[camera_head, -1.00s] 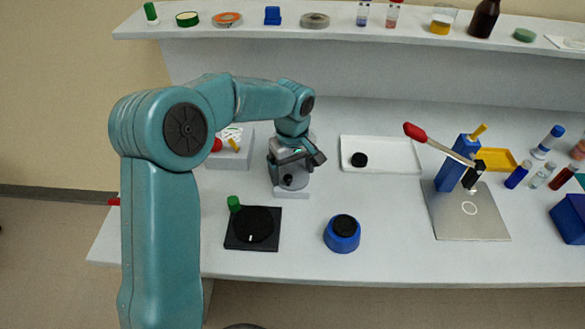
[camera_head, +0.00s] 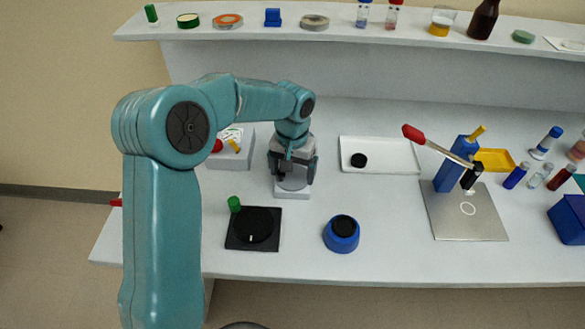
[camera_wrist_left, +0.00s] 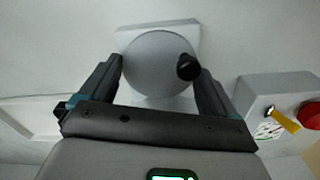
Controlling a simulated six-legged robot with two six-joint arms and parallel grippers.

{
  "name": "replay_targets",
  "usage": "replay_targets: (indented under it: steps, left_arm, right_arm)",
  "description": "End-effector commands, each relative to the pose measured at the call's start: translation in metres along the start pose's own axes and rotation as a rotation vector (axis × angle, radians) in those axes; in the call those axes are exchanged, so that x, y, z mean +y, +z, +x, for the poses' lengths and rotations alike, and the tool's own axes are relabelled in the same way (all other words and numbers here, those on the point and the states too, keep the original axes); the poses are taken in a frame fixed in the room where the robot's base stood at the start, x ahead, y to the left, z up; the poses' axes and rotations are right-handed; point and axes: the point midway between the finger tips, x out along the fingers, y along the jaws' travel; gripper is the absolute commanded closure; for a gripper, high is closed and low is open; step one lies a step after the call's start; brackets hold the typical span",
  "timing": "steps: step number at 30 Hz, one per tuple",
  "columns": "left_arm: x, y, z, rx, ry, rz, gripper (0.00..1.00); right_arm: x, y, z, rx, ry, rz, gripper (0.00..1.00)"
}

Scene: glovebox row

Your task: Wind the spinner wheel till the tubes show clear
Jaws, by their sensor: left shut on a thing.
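The spinner wheel is a light grey disc (camera_wrist_left: 153,58) with a black knob (camera_wrist_left: 188,66) near its rim, seen from above in the left wrist view. In the head view it sits on a pale base (camera_head: 291,194), mostly hidden by my gripper. My left gripper (camera_head: 294,170) points down over it. In the left wrist view, my left gripper (camera_wrist_left: 154,74) has a finger on each side of the disc and is shut on it. The knob is beside the right-hand finger. No tubes can be made out in the wheel. My right gripper is not in view.
A black plate with a dial (camera_head: 253,228) and green handle stands in front, beside a blue round pot (camera_head: 341,235). A grey box with a red button (camera_wrist_left: 310,114) is close to the wheel. A white tray (camera_head: 385,145), a lever press (camera_head: 462,175) and tubes (camera_head: 516,176) stand rightward.

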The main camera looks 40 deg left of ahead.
Motion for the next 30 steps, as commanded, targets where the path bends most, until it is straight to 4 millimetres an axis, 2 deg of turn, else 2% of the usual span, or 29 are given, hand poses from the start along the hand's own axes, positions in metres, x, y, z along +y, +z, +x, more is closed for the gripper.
replay_targets:
  steps: [6, 15, 30]
  left_arm:
    - [-0.0003, -0.0013, -0.0030, 0.006, 0.000, 0.179, 0.40]
    - [-0.0003, -0.0018, -0.0030, 0.008, 0.000, 0.357, 0.40]
    - [-0.0003, -0.0024, -0.0030, 0.011, -0.001, 0.440, 0.40]
  right_arm:
    - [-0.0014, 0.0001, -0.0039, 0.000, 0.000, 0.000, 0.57]
    - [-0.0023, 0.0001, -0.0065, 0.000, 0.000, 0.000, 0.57]
    - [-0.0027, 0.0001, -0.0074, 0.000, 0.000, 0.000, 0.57]
